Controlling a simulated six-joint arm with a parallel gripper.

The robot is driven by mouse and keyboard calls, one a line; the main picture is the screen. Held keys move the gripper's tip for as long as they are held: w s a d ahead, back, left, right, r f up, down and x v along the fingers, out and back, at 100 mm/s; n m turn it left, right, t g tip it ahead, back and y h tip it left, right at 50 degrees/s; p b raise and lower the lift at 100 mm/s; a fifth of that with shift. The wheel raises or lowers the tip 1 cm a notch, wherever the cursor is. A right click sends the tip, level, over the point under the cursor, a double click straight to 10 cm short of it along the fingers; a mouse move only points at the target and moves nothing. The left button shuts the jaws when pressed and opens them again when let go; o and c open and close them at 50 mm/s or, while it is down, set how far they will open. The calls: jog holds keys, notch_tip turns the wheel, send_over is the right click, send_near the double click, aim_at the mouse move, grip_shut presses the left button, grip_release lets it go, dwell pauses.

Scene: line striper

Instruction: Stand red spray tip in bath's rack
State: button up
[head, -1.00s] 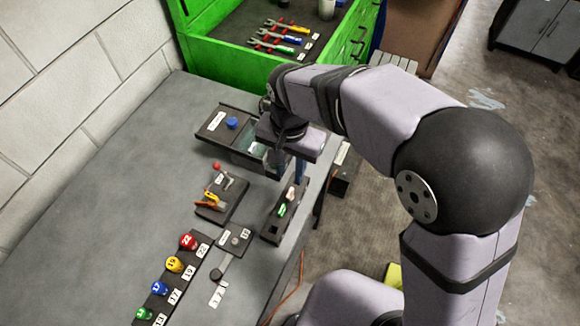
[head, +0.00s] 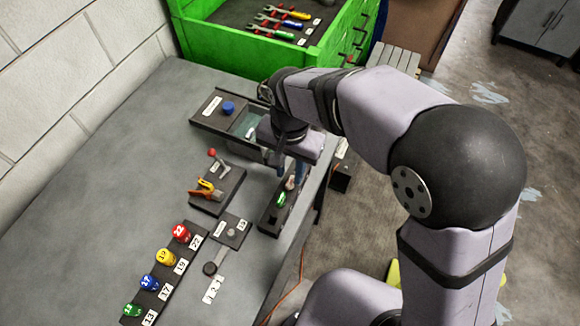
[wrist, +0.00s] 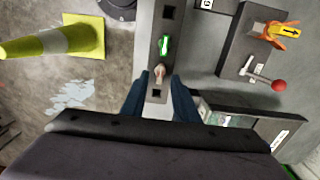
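The red numbered knob marked 22 (head: 181,232) stands at the far end of a row on a dark strip; I cannot tell whether it is the spray tip. The bath (head: 243,124) is an open tray with liquid and small pale items inside. A narrow dark rack (head: 268,225) with square sockets lies beside it along the table edge. A green piece (wrist: 164,45) and a small pale tan piece (wrist: 160,74) stand in the rack. My gripper (wrist: 160,82) is open, its blue fingers on either side of the rack's end near the tan piece, nothing visibly held.
Yellow (head: 166,257), blue (head: 149,283) and green knobs (head: 132,310) share the strip. A block with an orange clamp (head: 206,187) and red-ball lever (head: 212,153) sits left of the rack. A green tool chest (head: 300,45) stands behind. The table's left side is clear.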

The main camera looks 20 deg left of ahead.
aim_at(290, 180)
jog(key=shift+f+b, duration=0.7)
jog(key=shift+f, duration=0.85)
jog(key=shift+c, duration=0.6)
grip_shut()
jog(key=shift+r+p, duration=0.7)
jog(key=shift+p, duration=0.25)
jog(key=shift+r+p, duration=2.2)
jog(key=shift+r, duration=0.25)
